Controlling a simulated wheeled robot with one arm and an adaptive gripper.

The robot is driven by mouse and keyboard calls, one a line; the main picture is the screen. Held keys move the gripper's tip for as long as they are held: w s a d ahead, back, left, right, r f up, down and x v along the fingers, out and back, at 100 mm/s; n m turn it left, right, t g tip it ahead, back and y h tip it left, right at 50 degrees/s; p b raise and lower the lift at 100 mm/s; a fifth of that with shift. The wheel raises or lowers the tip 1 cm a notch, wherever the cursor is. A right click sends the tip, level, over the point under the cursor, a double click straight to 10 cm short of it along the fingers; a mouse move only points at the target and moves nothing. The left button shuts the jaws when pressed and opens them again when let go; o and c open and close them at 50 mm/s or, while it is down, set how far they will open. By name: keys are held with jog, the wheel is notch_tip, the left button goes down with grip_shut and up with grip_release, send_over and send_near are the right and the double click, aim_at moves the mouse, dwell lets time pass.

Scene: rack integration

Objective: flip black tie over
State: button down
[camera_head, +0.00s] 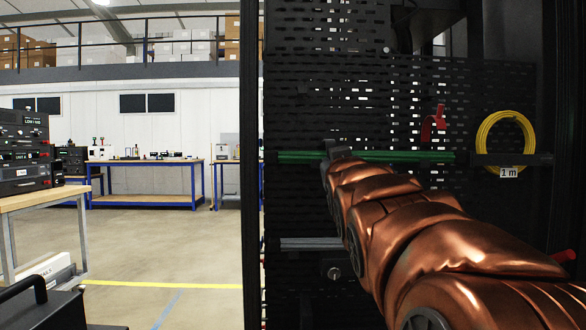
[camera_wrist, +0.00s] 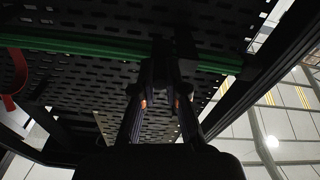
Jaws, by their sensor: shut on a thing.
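A dark piece, which looks like the black tie, shows on the green bar in the wrist view (camera_wrist: 184,48). It is hard to tell apart from the black perforated panel behind it. My gripper (camera_wrist: 165,90) reaches up to the bar there, with its fingers shut on this dark piece. In the head view, my copper arm reaches to the left end of the green bar (camera_head: 395,156) and mostly hides my gripper. The tie's exact shape and which way it is folded cannot be told.
A red tie (camera_head: 434,124) hangs above the green bar, and a yellow coiled cable (camera_head: 506,143) labelled 1 m hangs at right. A grey bar (camera_head: 308,243) lies lower. The black rack post (camera_head: 250,180) stands at left. Beyond it are open floor and workbenches (camera_head: 145,180).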

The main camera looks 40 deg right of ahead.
jog(key=c, duration=1.2)
grip_release()
jog(key=shift+r, duration=0.1)
jog(key=shift+r, duration=4.9)
